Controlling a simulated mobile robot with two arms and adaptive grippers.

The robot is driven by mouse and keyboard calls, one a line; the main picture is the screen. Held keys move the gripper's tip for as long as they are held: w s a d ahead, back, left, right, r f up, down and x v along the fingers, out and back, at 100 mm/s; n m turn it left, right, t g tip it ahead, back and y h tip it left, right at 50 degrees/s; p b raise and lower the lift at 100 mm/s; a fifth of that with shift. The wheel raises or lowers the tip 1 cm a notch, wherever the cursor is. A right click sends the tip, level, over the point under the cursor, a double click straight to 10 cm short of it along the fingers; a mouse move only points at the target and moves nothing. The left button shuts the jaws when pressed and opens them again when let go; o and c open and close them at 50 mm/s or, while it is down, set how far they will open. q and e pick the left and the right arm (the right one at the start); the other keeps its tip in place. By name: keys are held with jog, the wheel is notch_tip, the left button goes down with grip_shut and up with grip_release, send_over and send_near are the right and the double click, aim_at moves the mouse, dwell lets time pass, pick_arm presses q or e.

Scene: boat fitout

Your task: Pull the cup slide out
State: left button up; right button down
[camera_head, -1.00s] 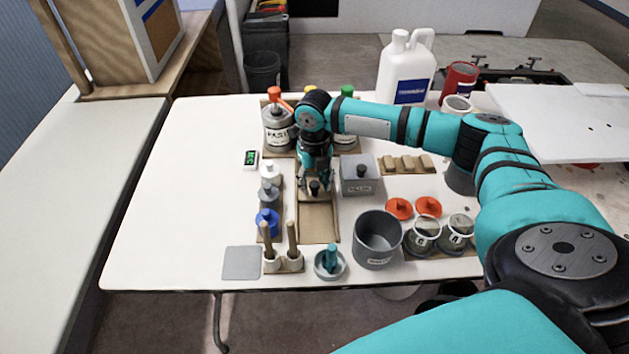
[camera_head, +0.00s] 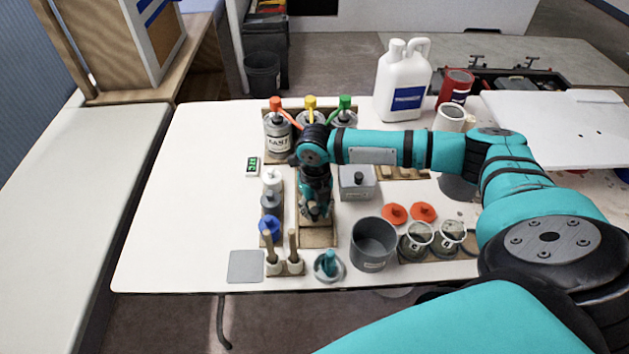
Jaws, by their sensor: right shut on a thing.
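The cup slide sits in a tan wooden track (camera_head: 317,238) in the middle of the table. My right gripper (camera_head: 316,212) points down over the track and is shut on the cup slide's small dark knob. The fingers and wrist hide most of the slide, so its exact edges cannot be told. A short bare stretch of track shows at its near end. My left gripper is out of view.
Left of the track stand small bottles (camera_head: 269,225) and two wooden-handled tools (camera_head: 293,245). Right are a grey lidded box (camera_head: 358,182) and a grey bucket (camera_head: 373,245). A small teal-topped dish (camera_head: 329,268) stands near the track's front end. Labelled cans (camera_head: 278,135) stand behind.

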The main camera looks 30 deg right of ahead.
jog(key=s+a+p, duration=0.2)
jog(key=s, duration=0.1)
jog(key=s+a+p, duration=0.1)
jog(key=shift+s+r, duration=0.25)
jog(key=shift+s, duration=0.1)
jog(key=shift+s+a+f, duration=0.15)
jog(key=shift+s+a, duration=0.05)
jog(key=shift+s, duration=0.2)
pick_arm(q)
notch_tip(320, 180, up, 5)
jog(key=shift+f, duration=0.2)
pick_arm(e)
jog(key=shift+w, duration=0.1)
jog(key=c, duration=1.1)
grip_release()
jog(key=shift+f, duration=0.1)
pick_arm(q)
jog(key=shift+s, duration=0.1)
pick_arm(e)
notch_tip(320, 180, up, 12)
jog(key=shift+r, duration=0.1)
